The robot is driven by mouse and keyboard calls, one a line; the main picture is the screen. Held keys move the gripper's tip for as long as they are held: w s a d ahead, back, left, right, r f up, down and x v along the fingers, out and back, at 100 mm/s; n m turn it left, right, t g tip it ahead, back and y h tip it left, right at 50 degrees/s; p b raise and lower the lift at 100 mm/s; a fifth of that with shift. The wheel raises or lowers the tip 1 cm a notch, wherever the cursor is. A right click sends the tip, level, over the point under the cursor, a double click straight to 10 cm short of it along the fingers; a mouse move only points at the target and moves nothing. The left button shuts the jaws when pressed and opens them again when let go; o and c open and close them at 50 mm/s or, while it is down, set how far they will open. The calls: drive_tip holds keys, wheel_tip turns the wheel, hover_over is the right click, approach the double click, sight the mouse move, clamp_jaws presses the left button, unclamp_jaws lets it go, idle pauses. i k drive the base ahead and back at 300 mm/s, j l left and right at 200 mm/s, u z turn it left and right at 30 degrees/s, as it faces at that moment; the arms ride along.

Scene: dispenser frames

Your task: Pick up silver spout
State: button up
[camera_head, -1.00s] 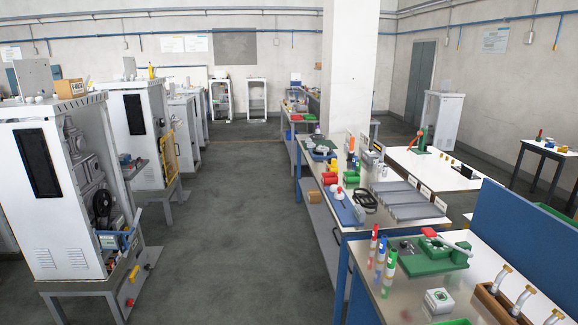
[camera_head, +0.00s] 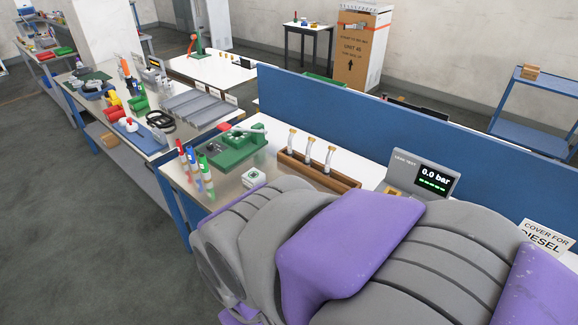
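Several silver spouts, three of them clear to see, stand upright in a row in a brown wooden holder (camera_head: 318,172) on the white bench top. They are curved silver tubes with brass-coloured tops: a left spout (camera_head: 292,142), a middle spout (camera_head: 309,150) and a right spout (camera_head: 328,161). My grey and purple arm fills the lower right foreground, in front of the bench, and hides part of the bench. My gripper does not show, so its hold cannot be seen.
A leak test box (camera_head: 422,175) reading 0.0 bar stands right of the holder. A green fixture (camera_head: 236,150), marker-like tubes (camera_head: 195,168) and a small white box (camera_head: 254,178) are to its left. A blue panel (camera_head: 390,138) rises behind. Grey floor (camera_head: 80,230) is open at left.

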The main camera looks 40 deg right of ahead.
sight(326, 171)
drive_tip(key=z, duration=1.65)
